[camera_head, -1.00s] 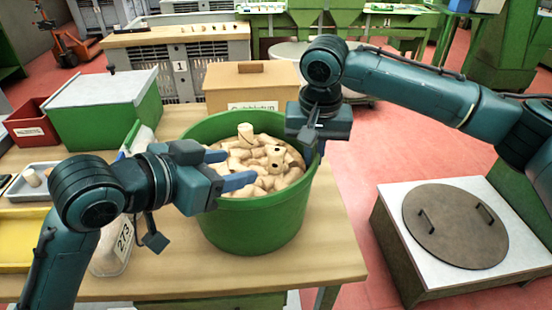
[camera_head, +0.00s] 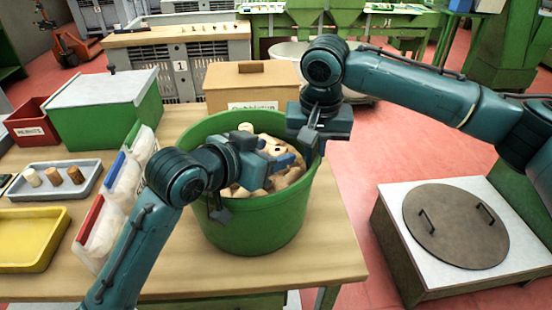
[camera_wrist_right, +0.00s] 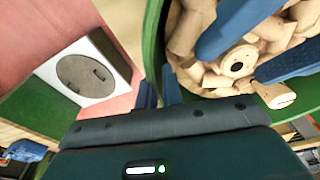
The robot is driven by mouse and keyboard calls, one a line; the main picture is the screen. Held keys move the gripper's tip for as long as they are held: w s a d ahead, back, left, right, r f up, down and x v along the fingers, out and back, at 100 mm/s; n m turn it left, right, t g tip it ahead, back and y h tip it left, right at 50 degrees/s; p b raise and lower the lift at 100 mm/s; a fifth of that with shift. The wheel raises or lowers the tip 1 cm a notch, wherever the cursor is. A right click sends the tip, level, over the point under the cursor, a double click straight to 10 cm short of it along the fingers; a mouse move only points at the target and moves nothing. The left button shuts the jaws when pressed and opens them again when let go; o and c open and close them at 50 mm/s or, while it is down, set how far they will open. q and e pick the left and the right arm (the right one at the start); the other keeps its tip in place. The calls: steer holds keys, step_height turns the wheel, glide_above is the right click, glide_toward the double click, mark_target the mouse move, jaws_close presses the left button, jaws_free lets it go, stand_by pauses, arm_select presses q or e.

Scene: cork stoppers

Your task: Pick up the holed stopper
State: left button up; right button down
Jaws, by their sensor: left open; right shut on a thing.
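The holed stopper (camera_wrist_right: 237,66) lies among other pale cork stoppers in the green tub (camera_head: 255,232); its dark hole shows clearly in the right wrist view. In the head view the left arm partly covers the pile. My left gripper (camera_head: 286,154) is open, reaching into the tub from the left. In the right wrist view its two blue fingers (camera_wrist_right: 234,61) stand apart on either side of the holed stopper, with no grip on it visible. My right gripper (camera_head: 313,142) is shut on the tub's right rim, which also shows between its fingers (camera_wrist_right: 160,92).
A grey tray (camera_head: 88,181) with three stoppers, a yellow tray (camera_head: 40,263) and bags with coloured edges (camera_head: 98,228) stand left of the tub. A cardboard box (camera_head: 240,82) stands behind it. A lidded metal unit (camera_head: 395,215) stands on the floor at right.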

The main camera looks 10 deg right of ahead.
mark_target(271, 154)
arm_select(q)
steer(key=shift+w+d+f, duration=0.15)
steer(key=shift+w+d, duration=0.05)
steer(key=shift+c, duration=0.2)
steer(key=c, duration=1)
steer(key=shift+r, duration=0.5)
steer(key=s+a, duration=0.2)
steer(key=shift+s+a+r, duration=0.1)
steer(key=shift+s+a, duration=0.15)
steer(key=shift+a, duration=0.15)
step_height(271, 154, up, 14)
steer(key=shift+s+f, duration=0.1)
steer(key=shift+s, duration=0.05)
